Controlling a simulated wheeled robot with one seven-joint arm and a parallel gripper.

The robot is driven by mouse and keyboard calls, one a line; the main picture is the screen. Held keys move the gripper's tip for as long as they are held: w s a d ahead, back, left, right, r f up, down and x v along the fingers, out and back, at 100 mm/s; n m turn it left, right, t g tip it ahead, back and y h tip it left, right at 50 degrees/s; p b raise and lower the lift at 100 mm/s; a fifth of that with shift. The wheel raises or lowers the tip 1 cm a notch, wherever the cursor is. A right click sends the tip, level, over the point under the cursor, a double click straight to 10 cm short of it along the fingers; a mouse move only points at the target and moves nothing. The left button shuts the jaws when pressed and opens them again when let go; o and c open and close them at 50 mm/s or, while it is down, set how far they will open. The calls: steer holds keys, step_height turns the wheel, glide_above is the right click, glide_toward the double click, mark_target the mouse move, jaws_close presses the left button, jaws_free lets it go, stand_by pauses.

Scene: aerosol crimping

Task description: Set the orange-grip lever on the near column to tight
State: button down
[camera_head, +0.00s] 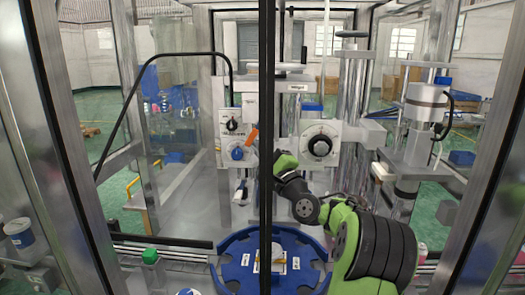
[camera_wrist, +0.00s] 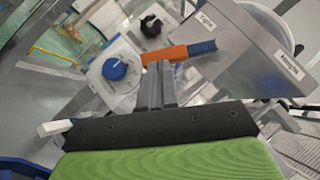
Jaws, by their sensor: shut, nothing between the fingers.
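The orange-grip lever (camera_head: 252,136) shows in the head view beside the control plate on the near column, partly behind a dark upright frame bar. In the wrist view the lever's orange grip (camera_wrist: 165,54) lies nearly level, with a blue section at its right end against a grey box. My gripper (camera_wrist: 158,66) is shut and empty, its fingertips at the lower edge of the orange grip. I cannot tell whether they touch it. In the head view the fingertips are hidden around the dark bar. The lettering on two white labels (camera_wrist: 289,67) is too small to read surely.
A blue knob (camera_wrist: 115,69) and a black knob (camera_wrist: 151,26) sit on the plate left of the lever. A larger black dial (camera_head: 320,145) is to the right. A blue round table (camera_head: 235,262) lies below. The dark frame bar (camera_head: 266,60) stands in front.

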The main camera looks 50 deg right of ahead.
steer(key=shift+w+a+m+h, duration=0.2)
steer(key=shift+m+h, duration=0.1)
steer(key=shift+m, duration=0.1)
steer(key=shift+w+a+r+m+t+h, duration=0.15)
steer(key=shift+w+a+m+t+h, duration=0.2)
steer(key=shift+m, duration=0.35)
steer(key=shift+w+a+r+m+t+h, duration=0.1)
steer(key=shift+w+a+m+t+h, duration=0.15)
steer(key=shift+m+h, duration=0.4)
steer(key=w+a+r+m+g+h, duration=0.1)
steer(key=m+h, duration=0.3)
steer(key=w+r+m+g+h+p, duration=0.1)
steer(key=r+m+g+h, duration=0.1)
steer(key=m+h, duration=0.2)
steer(key=w+a+r+m+g+h+p, duration=0.1)
steer(key=m+h, duration=0.3)
steer(key=m, duration=0.2)
steer(key=shift+w+a+r+m+g, duration=0.2)
steer(key=shift+w+a+m+g, duration=0.05)
steer(key=shift+w+a+g, duration=0.05)
steer(key=shift+w+r, duration=0.1)
